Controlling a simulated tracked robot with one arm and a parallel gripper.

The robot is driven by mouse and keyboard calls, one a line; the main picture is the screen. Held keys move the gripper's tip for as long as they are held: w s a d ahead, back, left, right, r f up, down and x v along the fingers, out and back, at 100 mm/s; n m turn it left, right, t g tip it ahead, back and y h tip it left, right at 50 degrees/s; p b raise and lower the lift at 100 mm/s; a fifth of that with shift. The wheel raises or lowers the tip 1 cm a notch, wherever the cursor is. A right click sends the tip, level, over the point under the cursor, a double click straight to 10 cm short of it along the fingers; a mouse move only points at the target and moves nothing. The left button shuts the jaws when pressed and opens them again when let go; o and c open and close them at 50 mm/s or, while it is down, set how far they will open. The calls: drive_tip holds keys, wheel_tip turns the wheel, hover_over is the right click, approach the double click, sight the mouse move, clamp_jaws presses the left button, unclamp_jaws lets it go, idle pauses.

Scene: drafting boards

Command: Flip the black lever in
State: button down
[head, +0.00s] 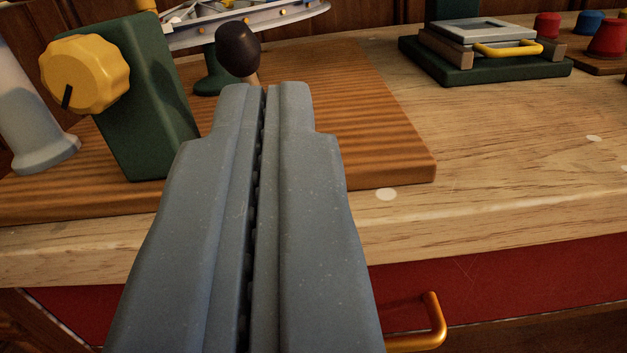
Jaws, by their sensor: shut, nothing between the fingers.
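The black lever (239,50) shows as a dark rounded knob on a short tan stem, standing nearly upright above the striped wooden board (390,150). My gripper (265,90) is shut and empty, and its grey fingers point forward at the lever. The fingertips appear just below the knob in the picture and overlap the foot of the stem. I cannot tell whether they touch it. The lever's base is hidden behind the fingers.
A green block (150,110) with a yellow dial (85,73) stands left of my gripper. A white cylinder (30,110) is at far left. A green-based box with a yellow handle (508,48) is at back right. The pale tabletop (500,150) is mostly clear.

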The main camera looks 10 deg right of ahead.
drive_tip(key=s+a+f+n+t+y, duration=0.1)
drive_tip(key=s+f+n+y, duration=0.1)
drive_tip(key=s+f+n, duration=0.1)
drive_tip(key=shift+s+f+n+t+y, duration=0.3)
drive_tip(key=shift+s+f+t, duration=0.15)
drive_tip(key=shift+s, duration=0.6)
drive_tip(key=shift+w, duration=0.1)
drive_tip(key=b, duration=1)
approach(240, 59)
drive_tip(key=shift+x, duration=3.45)
drive_tip(key=shift+r+g, duration=0.1)
drive_tip(key=shift+g, duration=0.15)
